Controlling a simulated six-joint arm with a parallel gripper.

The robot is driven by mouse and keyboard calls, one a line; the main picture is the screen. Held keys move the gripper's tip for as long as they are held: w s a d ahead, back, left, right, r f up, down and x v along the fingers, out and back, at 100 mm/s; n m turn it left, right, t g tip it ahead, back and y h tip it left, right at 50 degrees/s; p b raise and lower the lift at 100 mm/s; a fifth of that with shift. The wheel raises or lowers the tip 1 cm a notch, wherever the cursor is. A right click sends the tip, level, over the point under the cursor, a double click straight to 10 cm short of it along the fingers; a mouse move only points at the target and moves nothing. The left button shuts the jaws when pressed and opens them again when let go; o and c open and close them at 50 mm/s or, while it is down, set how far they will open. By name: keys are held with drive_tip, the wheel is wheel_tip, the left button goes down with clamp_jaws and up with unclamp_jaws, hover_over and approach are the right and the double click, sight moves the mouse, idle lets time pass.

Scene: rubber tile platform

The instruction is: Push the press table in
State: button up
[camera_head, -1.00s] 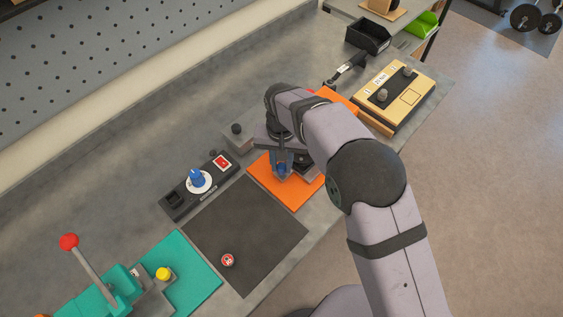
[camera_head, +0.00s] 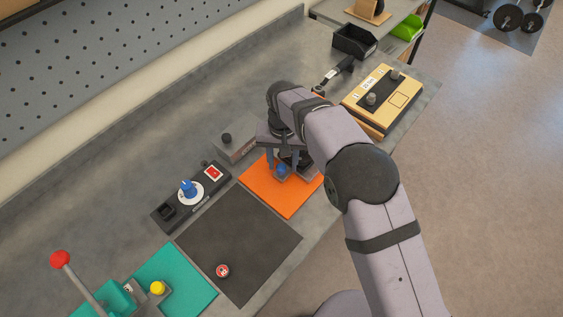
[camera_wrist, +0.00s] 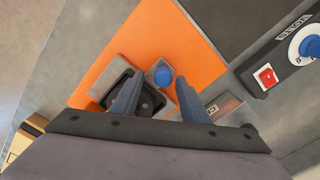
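A grey block with a blue knob (camera_wrist: 162,76) and a dark round recess (camera_wrist: 150,100) sits on an orange mat (camera_wrist: 185,40) in the wrist view. I take it for the press table, though the frames do not name it. My gripper (camera_wrist: 159,83) is open above it, its two blue-grey fingers apart with the knob showing between them. Contact cannot be told. In the head view the orange mat (camera_head: 290,204) and blue knob (camera_head: 281,171) lie beneath my gripper (camera_head: 284,163), which hides much of the block. A teal press (camera_head: 120,299) with a red-ball lever stands lower left.
A black switch box with a blue dial (camera_head: 188,189) and a grey box (camera_head: 238,150) stand behind the mat. A dark mat (camera_head: 238,235) holds a small red disc (camera_head: 222,271). A yellow case (camera_head: 383,100) stands at right. The bench's left rear is clear.

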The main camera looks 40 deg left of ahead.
drive_tip(key=shift+s, duration=0.15)
drive_tip(key=shift+r+b, duration=1.25)
drive_tip(key=shift+r, duration=2.45)
drive_tip(key=shift+w+d+r+m+y+b, duration=0.3)
drive_tip(key=shift+w+m+b, duration=0.1)
drive_tip(key=shift+m+b, duration=0.45)
drive_tip(key=w+d+r+m+t+y+b, duration=0.1)
drive_tip(key=w+d+m, duration=0.3)
drive_tip(key=d, duration=0.7)
drive_tip(key=w+d+r+m+b, duration=0.1)
drive_tip(key=w+d+m, duration=0.25)
drive_tip(key=d, duration=0.75)
drive_tip(key=s+d+f+p, duration=0.1)
drive_tip(key=s+d, duration=0.3)
drive_tip(key=d, duration=0.4)
drive_tip(key=s+d+f+n+h+p, duration=0.1)
drive_tip(key=s+d, duration=0.3)
drive_tip(key=d, duration=0.5)
drive_tip(key=s+d+f+n+g+p, duration=0.1)
drive_tip(key=s+d, duration=0.3)
drive_tip(key=d, duration=0.4)
drive_tip(key=shift+s+d+f+h+p, duration=0.3)
drive_tip(key=shift+s+d+f+p, duration=0.1)
drive_tip(key=shift+f, duration=0.35)
